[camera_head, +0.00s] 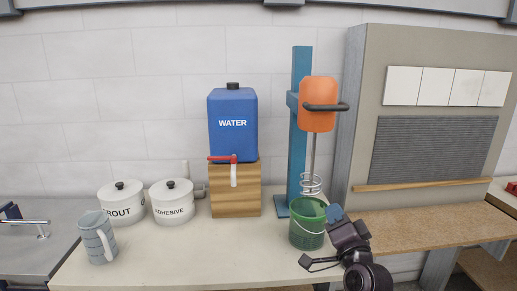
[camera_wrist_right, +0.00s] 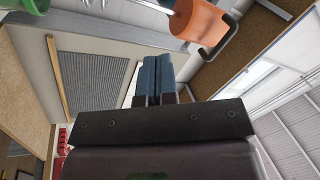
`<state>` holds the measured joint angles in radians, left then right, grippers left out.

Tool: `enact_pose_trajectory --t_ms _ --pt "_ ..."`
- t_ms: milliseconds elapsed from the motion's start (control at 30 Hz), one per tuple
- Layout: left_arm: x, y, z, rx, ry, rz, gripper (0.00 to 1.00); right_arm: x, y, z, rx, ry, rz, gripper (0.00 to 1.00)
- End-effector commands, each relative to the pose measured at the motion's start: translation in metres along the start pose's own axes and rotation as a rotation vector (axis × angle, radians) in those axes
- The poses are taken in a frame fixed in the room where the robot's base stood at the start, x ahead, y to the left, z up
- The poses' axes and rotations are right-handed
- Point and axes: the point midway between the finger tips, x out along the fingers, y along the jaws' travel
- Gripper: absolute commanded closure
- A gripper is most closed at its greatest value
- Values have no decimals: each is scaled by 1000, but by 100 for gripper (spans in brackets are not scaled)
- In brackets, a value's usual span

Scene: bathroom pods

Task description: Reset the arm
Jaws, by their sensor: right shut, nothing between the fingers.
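My right gripper (camera_head: 336,212) is at the lower right of the head view, beside the right side of the green bucket (camera_head: 306,228). In the right wrist view my right gripper (camera_wrist_right: 153,62) shows its two blue fingers together, with nothing between them. The green bucket stands on the counter under the mixer, and the whisk reaches down towards its mouth. I cannot tell whether the gripper touches the bucket. My left gripper is not in view.
The orange mixer (camera_head: 317,105) hangs on a blue stand (camera_head: 300,75). A blue water tank (camera_head: 232,125) sits on a wooden block (camera_head: 235,190). Two white pots, adhesive (camera_head: 173,204) and grout (camera_head: 122,205), and a mug (camera_head: 98,238) stand left. A tiled panel (camera_head: 435,120) rises right.

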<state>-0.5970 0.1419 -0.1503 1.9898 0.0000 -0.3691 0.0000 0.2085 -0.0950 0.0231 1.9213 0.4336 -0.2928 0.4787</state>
Motion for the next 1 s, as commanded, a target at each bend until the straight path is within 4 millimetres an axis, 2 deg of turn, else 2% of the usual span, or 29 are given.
enact_pose_trajectory --t_ms 33,200,333,500,700,800,900,1000 --pt "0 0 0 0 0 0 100 -20 25 9 -156 -33 56 100" --pt "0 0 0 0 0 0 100 -88 91 35 -607 -175 199 100" --pt "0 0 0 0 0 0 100 -147 134 52 -833 -303 282 100" --pt "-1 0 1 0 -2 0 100 -232 178 72 -967 -465 374 100" --pt "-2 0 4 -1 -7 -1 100 -328 208 88 -986 -622 459 100" --pt "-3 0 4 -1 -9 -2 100 -362 217 92 -979 -674 493 100" --pt "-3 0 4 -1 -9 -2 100 -382 221 93 -973 -702 516 100" --pt "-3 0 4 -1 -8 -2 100 -389 223 94 -969 -712 526 100"
